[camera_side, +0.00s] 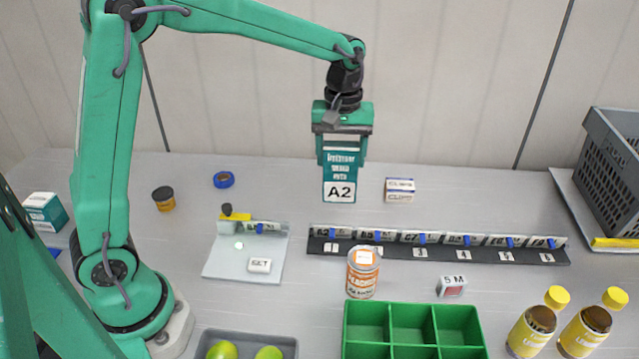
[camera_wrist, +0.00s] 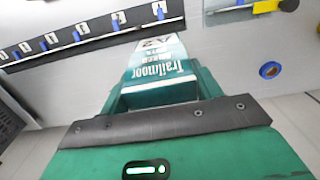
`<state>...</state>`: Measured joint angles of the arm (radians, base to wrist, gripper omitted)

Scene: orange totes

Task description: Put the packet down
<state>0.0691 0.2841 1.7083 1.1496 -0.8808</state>
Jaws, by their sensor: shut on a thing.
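The packet (camera_side: 341,176) is teal with white print and a white label reading A2. It hangs upright below my gripper (camera_side: 342,150), which is shut on its upper part. In the side view the packet is held in the air, with the grey table behind it. The wrist view also shows the packet (camera_wrist: 160,60) between the fingers of my gripper (camera_wrist: 160,95), with its printed face and label visible.
A dark rail (camera_side: 437,249) with numbered slots and blue clips crosses the table. A can (camera_side: 362,274), a green divided tray (camera_side: 412,308), a pale plate (camera_side: 235,262) and stacked small boxes (camera_side: 399,190) stand nearby. A grey crate (camera_side: 612,150) and bottles (camera_side: 532,330) are at right.

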